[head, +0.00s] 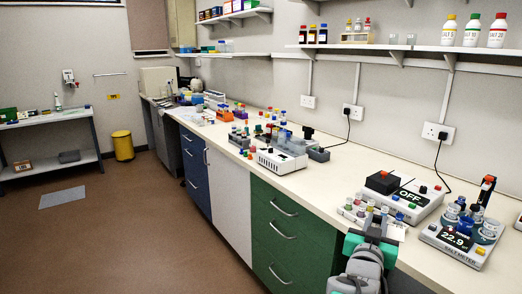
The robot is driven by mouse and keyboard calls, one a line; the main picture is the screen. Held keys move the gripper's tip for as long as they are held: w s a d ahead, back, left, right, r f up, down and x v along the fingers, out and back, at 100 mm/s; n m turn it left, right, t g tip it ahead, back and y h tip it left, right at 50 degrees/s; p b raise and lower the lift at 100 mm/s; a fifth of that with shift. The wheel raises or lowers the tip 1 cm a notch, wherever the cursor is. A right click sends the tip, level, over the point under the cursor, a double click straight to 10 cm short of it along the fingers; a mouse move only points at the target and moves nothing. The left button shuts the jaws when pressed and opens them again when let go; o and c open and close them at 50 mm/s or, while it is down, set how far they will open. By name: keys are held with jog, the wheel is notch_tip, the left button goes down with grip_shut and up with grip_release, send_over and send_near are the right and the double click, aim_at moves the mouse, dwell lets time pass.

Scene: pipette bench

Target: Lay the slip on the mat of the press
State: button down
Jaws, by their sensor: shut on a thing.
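My gripper (375,222), with teal parts at its base, is over the front edge of the bench at the lower right. It is shut on a small white slip (394,229), which shows just right of the fingertips. The gripper hides part of the slip. A white device with a black block and an "OFF" display (405,195) stands behind the gripper and a little to the right. It looks like the press. I cannot clearly make out its mat at this size. The slip is apart from this device, on its near side.
Several small capped tubes (356,208) stand just left of the gripper. A salt meter (461,240) with cups stands to the right. A white instrument (281,159) stands farther left. The bench between (335,185) is clear. Bottles (473,31) stand on the shelf above.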

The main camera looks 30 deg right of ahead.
jog(key=w+a+f+n+t+y+p, duration=0.1)
jog(key=w+a+f+n+t+y, duration=0.15)
jog(key=w+a, duration=0.4)
jog(key=w+a+f+n+t+y+p, duration=0.1)
jog(key=w+a+n+t+y+p, duration=0.2)
jog(key=a, duration=0.6)
jog(key=w+a+f+n+t+y, duration=0.2)
jog(key=w+a+y, duration=0.25)
jog(key=a, duration=0.35)
jog(key=w+a+n+y+p, duration=0.25)
jog(key=a+n+y, duration=0.2)
jog(key=a, duration=0.95)
jog(key=s+f, duration=0.3)
jog(key=f, duration=0.1)
notch_tip(320, 180, up, 6)
jog(key=s, duration=0.1)
jog(key=shift+s+m, duration=0.4)
jog(key=shift+a+f+t+y, duration=0.1)
jog(key=shift+t+y, duration=0.15)
